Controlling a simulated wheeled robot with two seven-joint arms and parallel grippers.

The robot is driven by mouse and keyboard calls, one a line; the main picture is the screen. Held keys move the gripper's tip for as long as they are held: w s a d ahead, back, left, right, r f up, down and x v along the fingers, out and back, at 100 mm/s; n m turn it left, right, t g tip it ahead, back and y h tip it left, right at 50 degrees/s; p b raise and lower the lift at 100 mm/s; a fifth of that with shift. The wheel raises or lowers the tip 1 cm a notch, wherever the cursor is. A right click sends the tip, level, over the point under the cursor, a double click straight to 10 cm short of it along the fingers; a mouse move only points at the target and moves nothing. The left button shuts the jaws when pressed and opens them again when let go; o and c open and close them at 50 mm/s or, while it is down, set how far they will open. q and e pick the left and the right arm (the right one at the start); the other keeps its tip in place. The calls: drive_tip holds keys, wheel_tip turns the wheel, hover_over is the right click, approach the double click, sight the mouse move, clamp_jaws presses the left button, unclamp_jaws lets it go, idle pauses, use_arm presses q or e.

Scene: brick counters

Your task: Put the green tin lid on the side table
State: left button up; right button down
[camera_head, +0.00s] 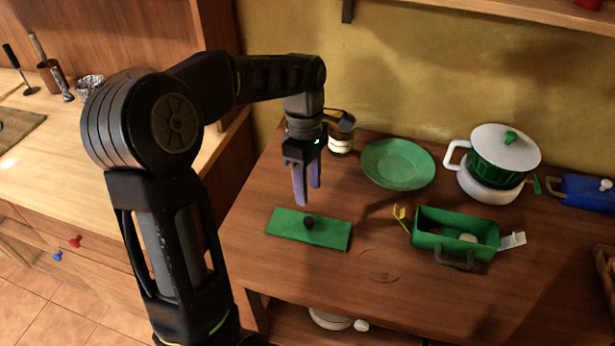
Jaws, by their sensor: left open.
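The green tin lid (283,223) is a flat green rectangle with a small dark knob (308,222) on top. It lies flat on the brown side table (308,283), near its left edge. My left gripper (307,190) points down above the lid, its fingers apart from it and empty. The fingers look close together, but a gap shows between them. An open green tin (428,241) with a handle stands to the right of the lid. A yellow flap sticks up at its left and a white flap at its right, and a small pale object lies inside. My right gripper is out of view.
Behind are a green plate (398,164), a dark jar with a pale label (341,140), and a green and white pot with a white lid (505,148). A blue box (588,192) sits at the right. The table's front middle is clear. A wooden counter (60,160) is at left.

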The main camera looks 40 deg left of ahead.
use_arm(q)
drive_tip(key=shift+w+a+r, duration=0.1)
drive_tip(key=shift+r, duration=0.55)
drive_tip(key=shift+w+a+r, duration=0.1)
drive_tip(key=shift+r, duration=0.55)
